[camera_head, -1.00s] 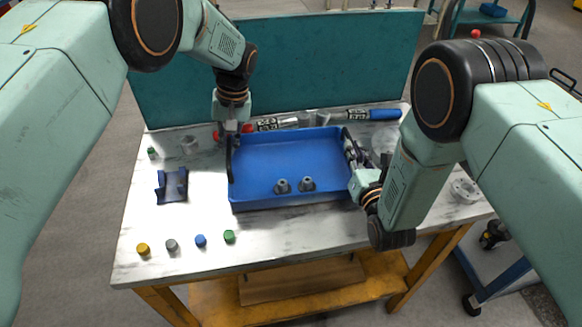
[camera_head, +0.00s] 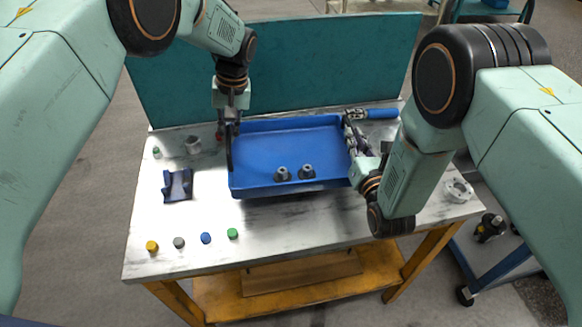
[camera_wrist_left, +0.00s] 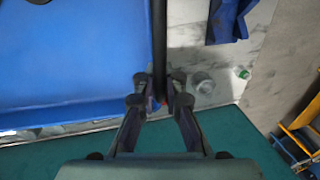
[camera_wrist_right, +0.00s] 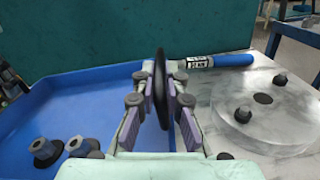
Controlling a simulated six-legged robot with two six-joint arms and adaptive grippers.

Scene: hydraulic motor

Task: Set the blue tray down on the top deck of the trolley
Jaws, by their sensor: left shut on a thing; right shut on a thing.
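The blue tray (camera_head: 300,190) is held level at its two ends and appears raised a little above the table. It carries two small grey fittings (camera_head: 294,173) near its front edge. My left gripper (camera_head: 231,148) is shut on the dark handle at the tray's left end; the left wrist view also shows that grip (camera_wrist_left: 161,92). My right gripper (camera_head: 353,140) is shut on the dark handle at the right end, seen edge-on in the right wrist view (camera_wrist_right: 161,85). A blue-edged trolley (camera_head: 503,262) stands at the lower right, partly hidden by my right arm.
The marbled table (camera_head: 280,250) holds a dark blue cradle (camera_head: 178,186), several coloured caps (camera_head: 206,238), a blue-handled tool (camera_head: 380,113) and a clear disc. A teal panel (camera_head: 290,65) stands behind. A dark part (camera_head: 490,228) sits on the trolley. Another cart (camera_head: 490,10) stands at the back.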

